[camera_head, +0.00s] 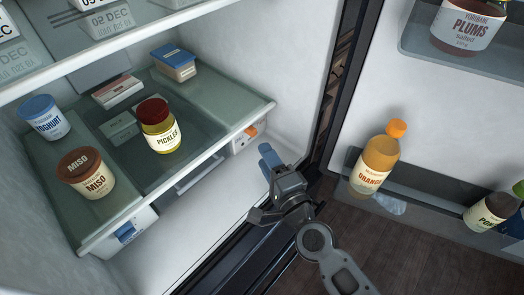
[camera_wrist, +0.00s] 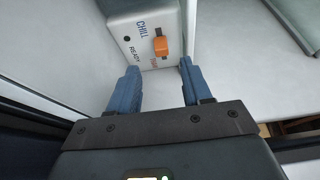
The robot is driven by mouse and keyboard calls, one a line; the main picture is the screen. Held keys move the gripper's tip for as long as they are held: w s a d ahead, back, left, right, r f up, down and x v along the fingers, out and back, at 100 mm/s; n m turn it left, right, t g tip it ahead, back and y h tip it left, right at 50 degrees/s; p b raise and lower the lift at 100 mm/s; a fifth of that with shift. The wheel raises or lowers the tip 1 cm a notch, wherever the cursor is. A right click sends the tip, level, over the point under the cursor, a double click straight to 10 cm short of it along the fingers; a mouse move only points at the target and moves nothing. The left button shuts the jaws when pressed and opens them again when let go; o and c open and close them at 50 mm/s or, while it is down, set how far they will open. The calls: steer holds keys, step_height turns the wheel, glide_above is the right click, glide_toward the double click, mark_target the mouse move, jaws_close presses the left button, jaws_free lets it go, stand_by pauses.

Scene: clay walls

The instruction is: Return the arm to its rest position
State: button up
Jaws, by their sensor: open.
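My gripper (camera_head: 267,185) is at the lower middle of the head view, at the fridge opening, just below and right of the shelf's front right corner. In the wrist view its two blue fingers (camera_wrist: 156,88) are apart with nothing between them. Beyond the fingertips is a white control box (camera_wrist: 143,32) marked CHILL and READY, with an orange slider (camera_wrist: 161,46). The same orange slider (camera_head: 250,132) shows under the shelf edge in the head view. The fingers look apart from the box. My arm reaches up from the bottom right.
The glass shelf (camera_head: 215,125) holds a pickles jar (camera_head: 161,138), a miso tub (camera_head: 92,181), a yoghurt tub (camera_head: 46,121) and boxes. A blue slider (camera_head: 125,232) is at its left corner. The open door (camera_head: 440,120) at right holds an orange bottle (camera_head: 376,165) and jars.

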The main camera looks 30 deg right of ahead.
steer(key=shift+s, duration=0.2)
stand_by(0.4)
steer(key=s+d+n+g, duration=0.15)
steer(key=s+n, duration=0.55)
steer(key=s, duration=1.2)
steer(key=s+r+n+g, duration=0.1)
steer(key=s+r+n, duration=0.4)
steer(key=s, duration=0.3)
steer(key=s+d+r+n, duration=0.1)
steer(key=s+r+n, duration=0.4)
steer(key=s, duration=0.3)
steer(key=shift+d+r+n+g, duration=0.25)
steer(key=shift+r+n+g, duration=0.1)
steer(key=shift+n, duration=0.15)
steer(key=shift+s+f, duration=0.1)
stand_by(1.9)
